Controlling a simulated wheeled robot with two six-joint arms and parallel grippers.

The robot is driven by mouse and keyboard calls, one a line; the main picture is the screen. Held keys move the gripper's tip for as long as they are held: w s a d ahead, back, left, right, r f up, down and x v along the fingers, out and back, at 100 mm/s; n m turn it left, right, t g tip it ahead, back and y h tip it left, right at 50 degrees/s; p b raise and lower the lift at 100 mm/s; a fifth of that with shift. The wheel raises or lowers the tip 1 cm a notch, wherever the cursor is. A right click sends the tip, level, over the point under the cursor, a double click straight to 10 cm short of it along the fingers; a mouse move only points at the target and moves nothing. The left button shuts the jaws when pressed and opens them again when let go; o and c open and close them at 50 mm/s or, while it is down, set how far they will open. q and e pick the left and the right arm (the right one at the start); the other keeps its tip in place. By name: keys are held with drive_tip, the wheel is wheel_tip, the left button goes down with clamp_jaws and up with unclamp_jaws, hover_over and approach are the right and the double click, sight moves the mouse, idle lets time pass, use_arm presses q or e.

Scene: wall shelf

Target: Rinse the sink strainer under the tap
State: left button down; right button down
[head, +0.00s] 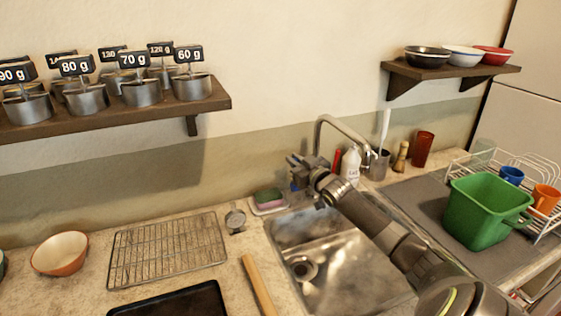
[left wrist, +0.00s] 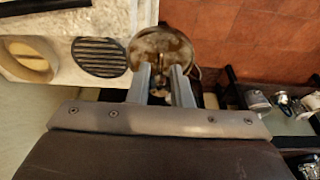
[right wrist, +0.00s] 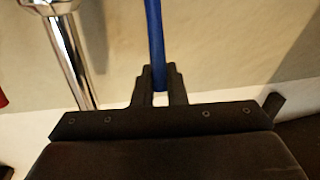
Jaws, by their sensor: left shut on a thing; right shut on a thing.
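In the left wrist view my left gripper (left wrist: 160,88) is shut on a round, stained metal piece (left wrist: 150,42), which looks like the sink strainer. My left gripper does not show in the head view. The chrome tap (head: 341,123) arches over the back of the metal sink (head: 345,255); I see no water running from it. My right gripper (head: 297,167) is behind the sink, left of the tap. In the right wrist view my right gripper (right wrist: 158,88) is shut on a slim blue rod (right wrist: 154,35); I cannot tell what it belongs to.
A sponge in a dish (head: 268,202) is at the sink's back left corner. A white bottle (head: 350,163) and a utensil cup (head: 377,165) stand behind the sink. A green tub (head: 477,210) is at the right. A cooling rack (head: 167,250) and rolling pin (head: 258,285) lie left.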

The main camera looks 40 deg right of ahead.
use_arm(q)
drive_tip(key=shift+r, duration=0.1)
drive_tip(key=shift+r+p, duration=0.3)
drive_tip(key=shift+p, duration=0.1)
use_arm(e)
drive_tip(key=shift+r, duration=0.1)
use_arm(q)
wheel_tip(320, 180, up, 7)
drive_tip(key=p, duration=0.7)
drive_tip(key=shift+r, duration=0.2)
use_arm(e)
drive_tip(key=shift+s+a+f+t, duration=0.15)
drive_tip(key=shift+s+f+t, duration=0.05)
drive_tip(key=shift+s+t, duration=0.35)
drive_tip(key=shift+s+a+f+t, duration=0.15)
drive_tip(key=shift+s+t, duration=0.3)
drive_tip(key=shift+t, duration=0.1)
drive_tip(key=shift+f, duration=0.1)
drive_tip(key=c, duration=1.6)
unclamp_jaws()
drive_tip(key=shift+o, duration=0.2)
drive_tip(key=shift+s, duration=0.1)
use_arm(q)
drive_tip(key=shift+r+p, duration=0.25)
drive_tip(key=shift+p, duration=0.25)
use_arm(e)
drive_tip(key=v, duration=1.2)
